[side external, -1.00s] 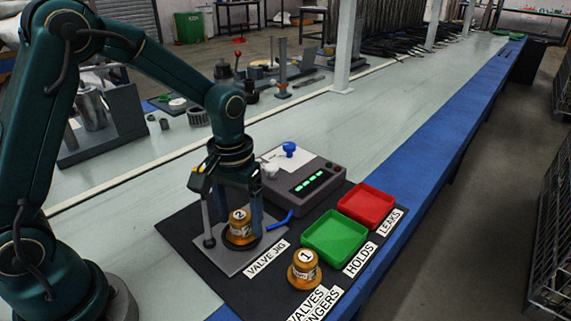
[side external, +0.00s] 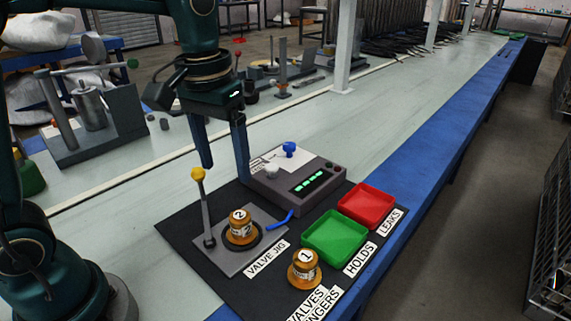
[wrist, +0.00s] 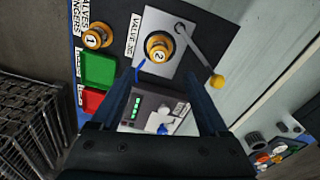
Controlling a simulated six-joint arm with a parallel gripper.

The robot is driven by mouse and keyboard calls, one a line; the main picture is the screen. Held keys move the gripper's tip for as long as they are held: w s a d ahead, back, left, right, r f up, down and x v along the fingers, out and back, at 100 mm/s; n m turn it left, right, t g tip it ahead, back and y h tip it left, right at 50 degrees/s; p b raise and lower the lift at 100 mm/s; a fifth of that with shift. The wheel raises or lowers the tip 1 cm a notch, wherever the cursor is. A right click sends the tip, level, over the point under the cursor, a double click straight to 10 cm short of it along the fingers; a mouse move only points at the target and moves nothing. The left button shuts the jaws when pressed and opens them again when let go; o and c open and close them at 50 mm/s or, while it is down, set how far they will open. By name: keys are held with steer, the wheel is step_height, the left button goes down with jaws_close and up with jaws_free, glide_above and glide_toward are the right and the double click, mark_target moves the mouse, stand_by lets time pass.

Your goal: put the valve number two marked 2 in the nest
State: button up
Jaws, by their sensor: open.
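The valve marked 2 (side external: 240,224), an orange-brown cylinder with a white top label, stands upright in the dark round nest (side external: 241,239) of the valve jig plate (side external: 217,258). It also shows in the wrist view (wrist: 159,46). My gripper (side external: 223,175) is open and empty, raised above and behind the jig, apart from the valve. In the wrist view its two fingers (wrist: 162,85) point toward the jig. The jig's lever (side external: 203,208) with a yellow knob stands upright beside the nest. A blue handle (side external: 279,220) lies at the plate's right edge.
The valve marked 1 (side external: 304,269) stands on the black mat in front. A green tray (side external: 336,259) and a red tray (side external: 347,209) lie to the right. A grey box with green lights (side external: 313,179) sits behind the jig.

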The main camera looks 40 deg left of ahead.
steer(key=s+f+m+t, duration=0.1)
steer(key=s+t, duration=0.3)
steer(key=s, duration=0.6)
steer(key=shift+s+d+m+t, duration=0.25)
steer(key=shift+m+t, duration=0.15)
steer(key=shift+m, duration=0.4)
